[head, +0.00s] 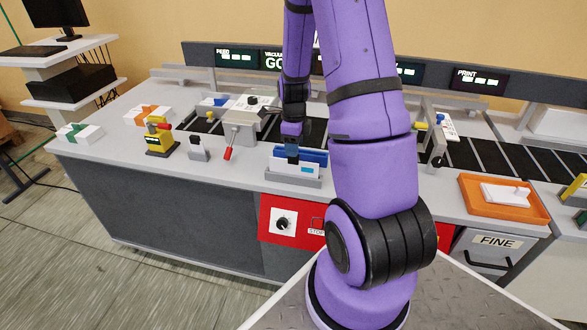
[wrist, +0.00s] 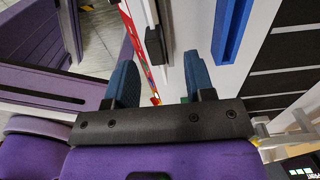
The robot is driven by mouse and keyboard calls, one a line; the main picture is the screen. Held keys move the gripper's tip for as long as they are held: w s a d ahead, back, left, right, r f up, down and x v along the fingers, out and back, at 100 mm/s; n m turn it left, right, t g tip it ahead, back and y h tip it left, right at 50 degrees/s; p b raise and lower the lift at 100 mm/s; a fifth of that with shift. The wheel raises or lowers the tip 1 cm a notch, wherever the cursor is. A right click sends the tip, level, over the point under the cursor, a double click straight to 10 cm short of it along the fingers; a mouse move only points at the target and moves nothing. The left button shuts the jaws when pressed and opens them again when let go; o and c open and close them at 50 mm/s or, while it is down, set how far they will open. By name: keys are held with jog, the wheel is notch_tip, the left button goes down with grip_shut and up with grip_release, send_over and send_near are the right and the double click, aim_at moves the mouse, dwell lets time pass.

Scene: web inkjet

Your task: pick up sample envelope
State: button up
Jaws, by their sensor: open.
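A white envelope with a small blue mark (head: 305,169) stands upright in a grey holder (head: 293,182) on the counter, in front of a blue panel (head: 315,155). I take it to be the sample envelope. My gripper (head: 291,154) is just above the envelope, at its top edge. In the wrist view my gripper (wrist: 161,78) has its two blue fingers spread apart, with nothing clamped between them. A thin pale edge and a dark block (wrist: 154,46) show ahead between the fingers. I cannot tell whether either finger touches the envelope.
An orange tray (head: 504,201) with a white item lies at the right. A red-handled lever (head: 229,145), a yellow stand (head: 160,140) and white boxes (head: 80,133) are at the left. A red knob panel (head: 290,222) is on the counter front. Dark conveyors run behind.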

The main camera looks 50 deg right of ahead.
aim_at(293, 160)
jog(key=shift+s+a+f, duration=0.1)
jog(key=shift+f, duration=1.65)
jog(key=shift+a+f, duration=0.1)
jog(key=shift+f, duration=1.6)
grip_shut()
